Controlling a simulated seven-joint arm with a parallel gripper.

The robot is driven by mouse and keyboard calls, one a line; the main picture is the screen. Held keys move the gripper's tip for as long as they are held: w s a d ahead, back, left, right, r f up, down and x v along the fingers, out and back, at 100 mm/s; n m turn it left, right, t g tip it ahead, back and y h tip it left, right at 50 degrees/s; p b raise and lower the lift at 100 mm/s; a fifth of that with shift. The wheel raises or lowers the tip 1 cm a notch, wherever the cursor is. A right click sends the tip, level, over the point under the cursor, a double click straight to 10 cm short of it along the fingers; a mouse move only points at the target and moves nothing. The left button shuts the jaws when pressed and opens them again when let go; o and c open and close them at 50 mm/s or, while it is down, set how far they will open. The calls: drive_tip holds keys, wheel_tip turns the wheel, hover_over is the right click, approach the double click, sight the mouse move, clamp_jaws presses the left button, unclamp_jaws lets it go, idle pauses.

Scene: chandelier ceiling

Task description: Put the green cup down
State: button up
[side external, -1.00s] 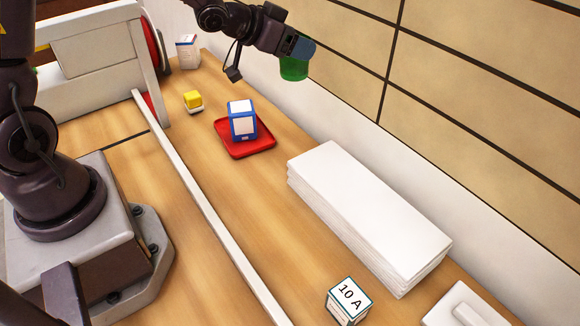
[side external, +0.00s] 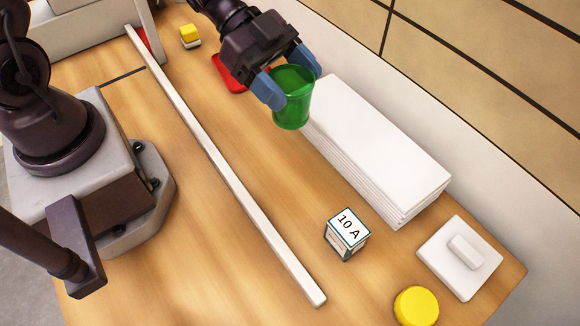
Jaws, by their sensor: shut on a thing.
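The green cup (side external: 293,104) is held upright between the blue fingertips of my gripper (side external: 292,88). My gripper is shut on the cup's sides near its rim. The cup appears to be in front of the left end of the white stack and above the wooden table (side external: 250,160). I cannot tell exactly how high its base is above the surface.
A white stack (side external: 375,145) lies along the wall. A box marked 10 A (side external: 347,235), a white plate with a block (side external: 460,258) and a yellow round thing (side external: 416,306) are nearer. A white rail (side external: 225,170) crosses the table. A red tray (side external: 228,74) is partly hidden behind my gripper.

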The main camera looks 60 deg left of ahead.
wheel_tip(320, 180, down, 15)
drive_tip(key=shift+f, duration=0.1)
idle(0.6)
drive_tip(key=o, duration=0.9)
drive_tip(key=shift+f, duration=0.1)
